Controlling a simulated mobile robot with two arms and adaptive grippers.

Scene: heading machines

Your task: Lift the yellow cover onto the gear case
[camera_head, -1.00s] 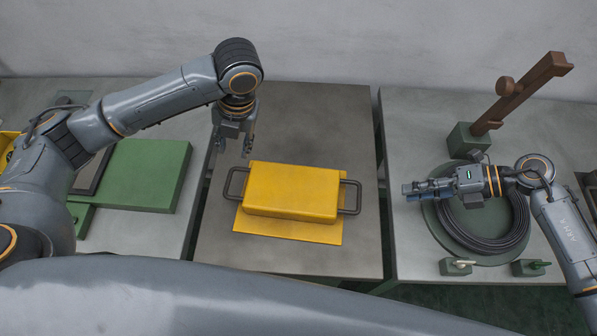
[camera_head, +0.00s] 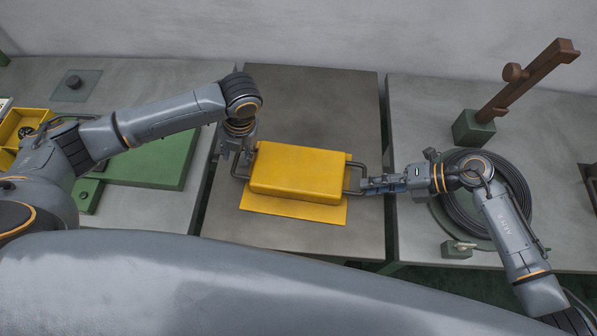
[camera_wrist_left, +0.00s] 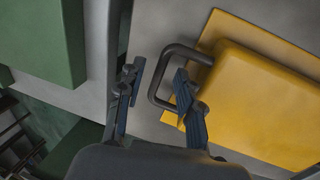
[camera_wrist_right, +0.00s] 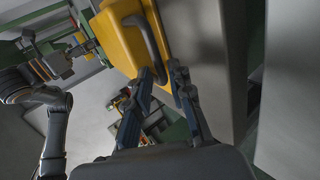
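The yellow cover (camera_head: 298,172) is a box with a dark loop handle at each end. It rests on a flat yellow sheet or flange (camera_head: 290,209) on the middle table. My left gripper (camera_head: 237,152) is at its left handle; in the left wrist view the fingers (camera_wrist_left: 158,88) are apart, with the handle bar (camera_wrist_left: 154,88) between them. My right gripper (camera_head: 366,185) is at the right handle; in the right wrist view its fingers (camera_wrist_right: 162,78) are apart near the handle (camera_wrist_right: 152,42). A green block (camera_head: 155,158) lies on the left table; I cannot tell whether it is the gear case.
A yellow bin (camera_head: 22,128) stands at the far left. Gaps separate the tables. The middle table is clear behind the cover.

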